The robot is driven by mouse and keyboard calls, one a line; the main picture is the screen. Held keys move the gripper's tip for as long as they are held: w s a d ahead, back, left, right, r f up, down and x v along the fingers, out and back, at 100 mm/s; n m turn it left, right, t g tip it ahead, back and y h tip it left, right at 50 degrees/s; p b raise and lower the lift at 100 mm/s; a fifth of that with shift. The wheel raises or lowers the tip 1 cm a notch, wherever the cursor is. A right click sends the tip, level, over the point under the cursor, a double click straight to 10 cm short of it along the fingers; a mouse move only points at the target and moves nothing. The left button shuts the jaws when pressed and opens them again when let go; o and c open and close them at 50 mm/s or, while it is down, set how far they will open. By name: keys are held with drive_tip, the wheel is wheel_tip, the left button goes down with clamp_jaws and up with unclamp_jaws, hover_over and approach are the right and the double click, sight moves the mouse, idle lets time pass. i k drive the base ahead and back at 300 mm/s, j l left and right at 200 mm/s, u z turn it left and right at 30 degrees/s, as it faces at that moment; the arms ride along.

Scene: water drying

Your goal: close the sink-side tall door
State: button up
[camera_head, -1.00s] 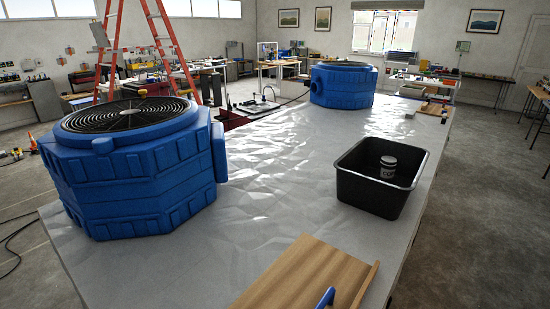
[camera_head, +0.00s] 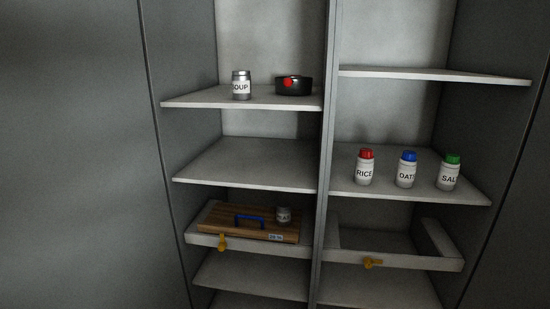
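A tall grey cabinet stands open before me in the head view, with a vertical divider (camera_head: 325,150) between its left and right bays. A broad grey panel (camera_head: 70,150) fills the left of the picture and looks like a tall door swung open. A darker panel (camera_head: 525,220) at the lower right edge looks like the other open door. No handles show on either panel, and I cannot tell which one is sink-side, as no sink is in view. My gripper is not in view.
The left bay holds a soup can (camera_head: 241,86), a black pot (camera_head: 294,86) and a pull-out tray (camera_head: 205,240) with a wooden board (camera_head: 225,218). The right bay holds rice (camera_head: 364,168), oats (camera_head: 406,170) and salt (camera_head: 449,173) jars above an empty tray (camera_head: 410,261).

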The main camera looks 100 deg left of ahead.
sight(86, 222)
drive_tip(key=k+l+u, duration=0.1)
drive_tip(key=u, duration=0.3)
drive_tip(key=k+l+u, duration=0.1)
drive_tip(key=u, duration=0.35)
drive_tip(key=k+l+u, duration=0.1)
drive_tip(key=u, duration=0.3)
drive_tip(key=k+u, duration=0.2)
drive_tip(key=u, duration=0.25)
drive_tip(key=k+u, duration=0.15)
drive_tip(key=u, duration=0.25)
drive_tip(key=i+j+u, duration=0.1)
drive_tip(key=j+u, duration=0.15)
drive_tip(key=u, duration=0.25)
drive_tip(key=i+j+u, duration=0.1)
drive_tip(key=u, duration=0.35)
drive_tip(key=k+l, duration=0.15)
drive_tip(key=k, duration=0.2)
drive_tip(key=k+l+u, duration=0.1)
drive_tip(key=k, duration=0.25)
drive_tip(key=i+l, duration=0.4)
drive_tip(key=i, duration=0.05)
